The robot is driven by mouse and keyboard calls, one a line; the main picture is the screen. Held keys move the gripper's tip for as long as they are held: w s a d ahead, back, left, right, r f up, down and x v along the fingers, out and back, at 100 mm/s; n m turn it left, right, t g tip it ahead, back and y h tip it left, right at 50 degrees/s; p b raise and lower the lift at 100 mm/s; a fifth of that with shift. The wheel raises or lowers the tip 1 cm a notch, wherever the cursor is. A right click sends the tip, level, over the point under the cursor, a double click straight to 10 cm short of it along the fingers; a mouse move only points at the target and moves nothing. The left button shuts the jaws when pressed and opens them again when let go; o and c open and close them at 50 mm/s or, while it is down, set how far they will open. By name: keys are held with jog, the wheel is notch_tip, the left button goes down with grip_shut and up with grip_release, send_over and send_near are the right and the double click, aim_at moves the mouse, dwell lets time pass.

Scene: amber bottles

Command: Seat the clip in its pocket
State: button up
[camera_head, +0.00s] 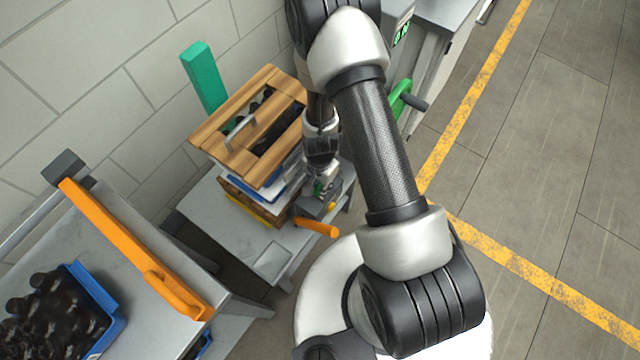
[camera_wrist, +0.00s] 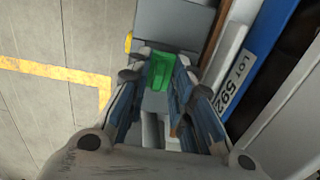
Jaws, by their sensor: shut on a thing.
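My gripper (camera_wrist: 160,78) is shut on a small green clip (camera_wrist: 161,70), which sits between its fingertips in the wrist view. In the head view my gripper (camera_head: 325,182) is small and low beside the stacked crates, with a bit of green at its tips. A grey block or fixture (camera_wrist: 172,24) lies just beyond the clip in the wrist view; it also shows under the gripper in the head view (camera_head: 314,208). I cannot make out the pocket, nor tell whether the clip touches the fixture.
A wooden crate (camera_head: 232,141) tops a stack on the grey bench (camera_head: 213,222), close beside my gripper. A label reading "LOT 592" (camera_wrist: 230,84) is near the fingers. An orange handle (camera_head: 316,228) juts out at the bench front. A blue tray (camera_head: 100,300) holds dark bottles at left.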

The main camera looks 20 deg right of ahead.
jog(key=shift+f+b, duration=0.5)
jog(key=shift+f, duration=0.05)
jog(key=o, duration=0.9)
jog(key=shift+c, duration=0.2)
notch_tip(320, 180, up, 12)
